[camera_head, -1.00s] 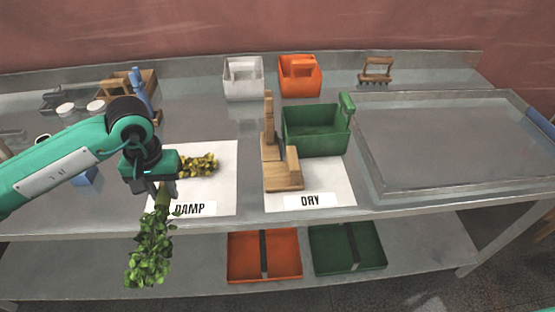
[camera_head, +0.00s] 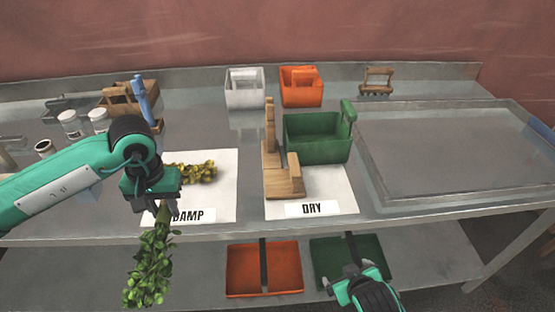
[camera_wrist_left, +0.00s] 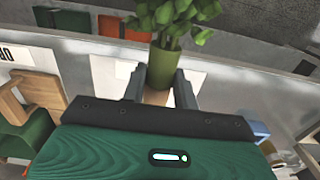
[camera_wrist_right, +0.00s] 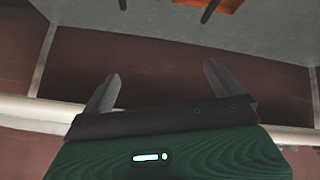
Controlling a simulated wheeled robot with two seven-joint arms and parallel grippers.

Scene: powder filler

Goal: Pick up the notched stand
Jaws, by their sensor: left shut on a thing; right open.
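A wooden stand (camera_head: 282,182) with a tall post, a lower block and a dark slot stands on the white DRY card (camera_head: 340,183). A smaller wooden piece with a notched outline (camera_head: 377,80) stands at the back right; I cannot tell which one the task names. My left gripper (camera_head: 160,203) is shut on a leafy plant (camera_head: 150,268), held tilted before the table's front edge. Its green pot shows between the fingers in the left wrist view (camera_wrist_left: 152,72). My right gripper (camera_head: 340,277) is open and empty, low before the table; its spread fingers show in the right wrist view (camera_wrist_right: 162,75).
A green caddy (camera_head: 318,142) stands right behind the wooden stand. White (camera_head: 245,94) and orange (camera_head: 301,94) caddies stand farther back. Yellowish foliage (camera_head: 195,172) lies on the DAMP card (camera_head: 225,190). Jars (camera_head: 70,124) stand left. A tray (camera_head: 440,150) lies right. Orange and green trays are on the lower shelf.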

